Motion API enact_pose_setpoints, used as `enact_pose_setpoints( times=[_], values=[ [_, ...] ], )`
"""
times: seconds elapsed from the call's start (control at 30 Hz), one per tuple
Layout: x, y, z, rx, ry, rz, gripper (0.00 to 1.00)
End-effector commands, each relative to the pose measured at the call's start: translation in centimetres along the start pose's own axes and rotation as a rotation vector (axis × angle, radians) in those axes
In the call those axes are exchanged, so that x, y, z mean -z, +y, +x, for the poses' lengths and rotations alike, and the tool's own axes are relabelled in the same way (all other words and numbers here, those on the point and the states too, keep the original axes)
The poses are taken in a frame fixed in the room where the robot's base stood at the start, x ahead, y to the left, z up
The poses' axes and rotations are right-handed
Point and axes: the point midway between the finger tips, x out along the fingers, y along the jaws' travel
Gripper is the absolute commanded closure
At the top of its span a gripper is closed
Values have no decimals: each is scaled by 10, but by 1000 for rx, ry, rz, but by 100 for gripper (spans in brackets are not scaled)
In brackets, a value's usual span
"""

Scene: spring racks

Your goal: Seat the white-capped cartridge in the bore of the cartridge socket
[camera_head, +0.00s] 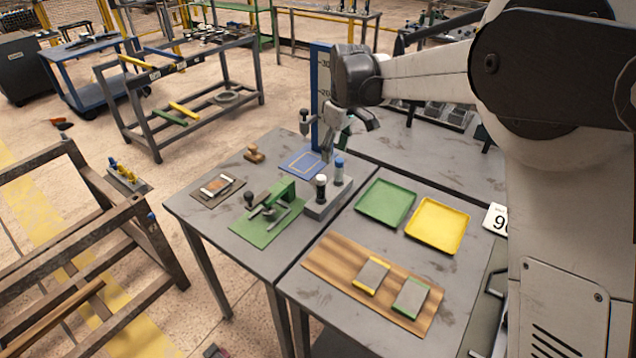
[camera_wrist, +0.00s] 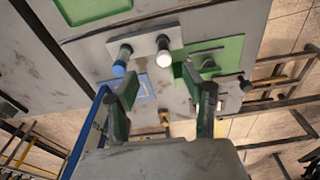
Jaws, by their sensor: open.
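The white-capped cartridge (camera_head: 321,189) has a dark body and stands upright at the near end of a grey block (camera_head: 318,211) on the table. In the wrist view the cartridge (camera_wrist: 163,48) also shows, beyond the fingertips. A blue-capped cartridge (camera_head: 338,173) stands at the block's other end. My gripper (camera_head: 334,148) is above and behind the block, open and empty. In the wrist view its two dark green fingers are spread wide (camera_wrist: 160,98), apart from both cartridges. I cannot make out an empty socket bore for certain.
A green clamp fixture (camera_head: 268,208) stands left of the block. A blue mat (camera_head: 303,163) lies behind it, and a tall blue scale (camera_head: 321,90) rises at the back. Green (camera_head: 385,203) and yellow (camera_head: 437,226) trays and a wooden board (camera_head: 335,267) lie on the right.

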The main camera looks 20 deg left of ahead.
Motion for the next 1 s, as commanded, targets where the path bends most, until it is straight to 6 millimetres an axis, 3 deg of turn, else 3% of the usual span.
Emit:
enact_pose_setpoints(
  times=[0.2,0.7,1.0],
  values=[
    [20,-5,20,19,-14,-51,55],
    [19,-5,95,20,-14,-53,55],
    [20,-3,113,19,-14,-52,55]
  ],
)
